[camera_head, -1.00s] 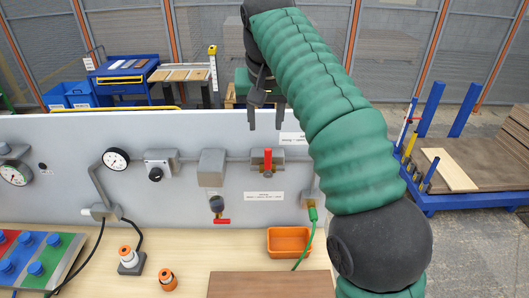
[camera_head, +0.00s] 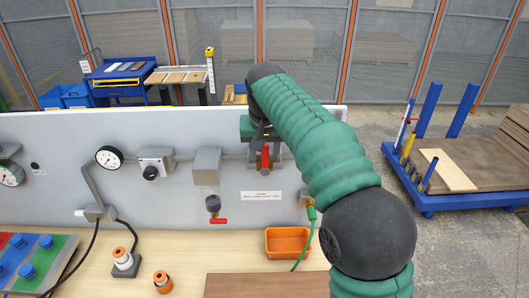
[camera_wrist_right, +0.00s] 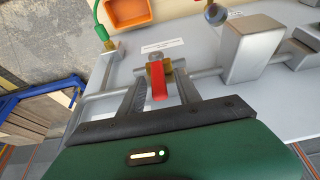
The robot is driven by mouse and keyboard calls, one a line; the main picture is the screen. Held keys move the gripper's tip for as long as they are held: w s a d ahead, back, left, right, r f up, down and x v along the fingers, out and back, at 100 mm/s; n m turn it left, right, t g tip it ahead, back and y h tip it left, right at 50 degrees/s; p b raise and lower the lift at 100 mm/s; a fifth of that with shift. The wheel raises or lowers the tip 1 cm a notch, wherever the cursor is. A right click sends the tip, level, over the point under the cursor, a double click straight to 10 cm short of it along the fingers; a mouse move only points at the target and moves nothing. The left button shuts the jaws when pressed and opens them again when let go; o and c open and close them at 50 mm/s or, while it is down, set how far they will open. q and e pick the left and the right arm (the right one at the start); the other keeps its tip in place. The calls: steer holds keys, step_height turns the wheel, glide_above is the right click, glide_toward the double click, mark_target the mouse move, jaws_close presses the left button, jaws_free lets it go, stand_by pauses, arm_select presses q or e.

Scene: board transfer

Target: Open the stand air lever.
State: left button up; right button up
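A red lever (camera_head: 265,157) stands upright on a brass valve (camera_head: 265,170) in the horizontal pipe on the grey panel. It points across the pipe. My right gripper (camera_head: 268,147) is at the lever, partly hidden by my own arm in the head view. In the right wrist view the red lever (camera_wrist_right: 158,82) lies between the two dark fingers of my open right gripper (camera_wrist_right: 160,85). A gap shows on each side of the lever, so the fingers look apart from it. My left gripper is not in view.
A second, lower red handle (camera_head: 219,221) hangs below a grey box (camera_head: 207,166). A label (camera_head: 261,196) sits under the valve. An orange bin (camera_head: 288,242) and a green hose (camera_head: 307,237) are at the bench. Gauges (camera_head: 109,158) are at left.

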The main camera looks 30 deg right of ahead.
jaws_close()
stand_by(1.4)
